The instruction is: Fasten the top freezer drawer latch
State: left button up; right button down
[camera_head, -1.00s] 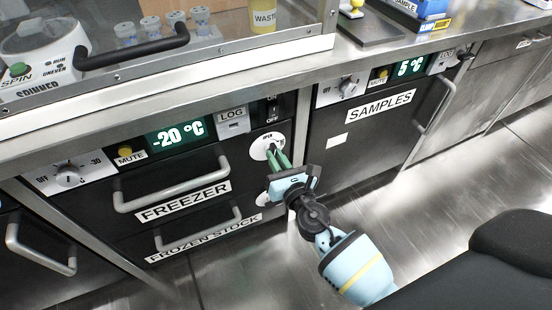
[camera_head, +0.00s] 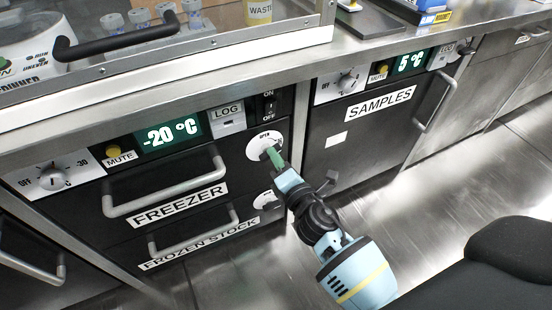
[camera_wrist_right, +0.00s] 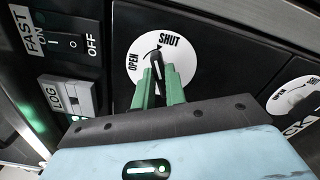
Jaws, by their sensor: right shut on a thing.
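The top freezer drawer (camera_head: 165,187) is closed flush, with a grey bar handle and a FREEZER label. Its latch is a black knob (camera_wrist_right: 157,72) on a round white dial (camera_head: 257,148) marked OPEN and SHUT, right of the handle. My right gripper (camera_head: 274,156) is at this dial. In the right wrist view its green fingers (camera_wrist_right: 159,85) stand on either side of the knob, shut on it. The knob's visible end points up, between the OPEN and SHUT marks; its exact setting is hard to tell. My left gripper is not in view.
Below is the FROZEN STOCK drawer (camera_head: 196,245) with its own white latch dial (camera_head: 266,201). Above are the -20 °C display (camera_head: 172,133), LOG slot (camera_head: 228,119) and ON/OFF switch (camera_head: 267,107). The SAMPLES door (camera_head: 362,130) stands to the right, with open floor before it.

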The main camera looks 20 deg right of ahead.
jog(key=shift+f+m, duration=0.2)
jog(key=shift+m, duration=2.3)
jog(key=c, duration=1.4)
grip_release()
jog(key=shift+c, duration=0.2)
jog(key=shift+s, duration=0.1)
jog(key=s, duration=0.7)
jog(key=shift+s+d+p, duration=0.15)
jog(key=shift+s+p, duration=0.2)
jog(key=shift+p, duration=0.1)
